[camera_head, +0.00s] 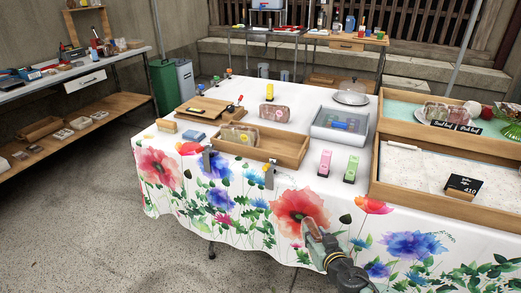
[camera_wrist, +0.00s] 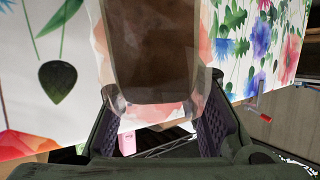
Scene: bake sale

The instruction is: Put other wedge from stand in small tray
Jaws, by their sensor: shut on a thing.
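My gripper (camera_wrist: 160,112) is shut on a clear-wrapped packet with a brown wedge-like piece (camera_wrist: 148,55) inside, which stands up between the fingers. In the head view my gripper (camera_head: 318,240) is low in front of the table's flowered cloth, and the packet is hard to make out there. The small wooden tray (camera_head: 288,159) is at the table's front edge, up and left of my gripper, with a wrapped packet (camera_head: 240,134) in its left part. Wrapped packets (camera_head: 436,111) sit on a plate-like stand in the right-hand wooden crate; its base is hidden.
Another packet (camera_head: 273,114) stands behind the small tray. A pink bottle-like item (camera_head: 351,169) and a green one (camera_head: 324,163) stand near the front edge. A grey box (camera_head: 342,121) and large sand-filled crate (camera_head: 415,195) are right. Two clips (camera_head: 269,176) hang at the edge.

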